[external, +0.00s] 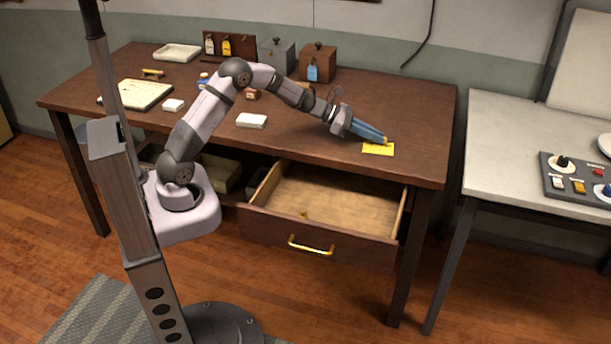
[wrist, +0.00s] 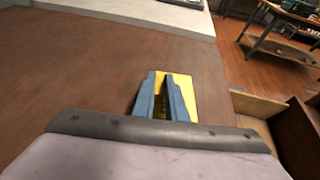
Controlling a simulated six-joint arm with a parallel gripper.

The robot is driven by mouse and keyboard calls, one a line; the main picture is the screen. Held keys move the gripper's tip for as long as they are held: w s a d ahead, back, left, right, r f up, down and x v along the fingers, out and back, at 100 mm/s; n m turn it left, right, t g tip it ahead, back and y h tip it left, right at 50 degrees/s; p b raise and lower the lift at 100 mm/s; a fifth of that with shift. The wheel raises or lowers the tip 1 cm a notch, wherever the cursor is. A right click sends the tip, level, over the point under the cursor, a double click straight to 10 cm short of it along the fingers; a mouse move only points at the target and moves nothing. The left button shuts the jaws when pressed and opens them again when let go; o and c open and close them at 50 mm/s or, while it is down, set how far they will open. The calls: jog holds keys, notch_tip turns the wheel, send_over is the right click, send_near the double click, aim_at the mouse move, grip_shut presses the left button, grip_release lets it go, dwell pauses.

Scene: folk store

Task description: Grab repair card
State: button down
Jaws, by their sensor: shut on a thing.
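A small yellow card (external: 379,149) lies at the right front part of the brown wooden table, close to its front edge. I take it to be the repair card; I cannot read any print on it. My gripper (external: 387,141) has its blue fingertips at the card's upper edge. In the wrist view the yellow card (wrist: 184,88) shows under and beyond the blue fingers of my gripper (wrist: 162,75). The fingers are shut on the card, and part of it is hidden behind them.
Below the card, an open, mostly empty drawer (external: 326,196) sticks out of the table (external: 425,125). A grey table (external: 510,140) stands to the right.

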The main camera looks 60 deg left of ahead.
notch_tip(320, 180, up, 10)
jog(key=shift+p, duration=0.3)
dwell(0.3)
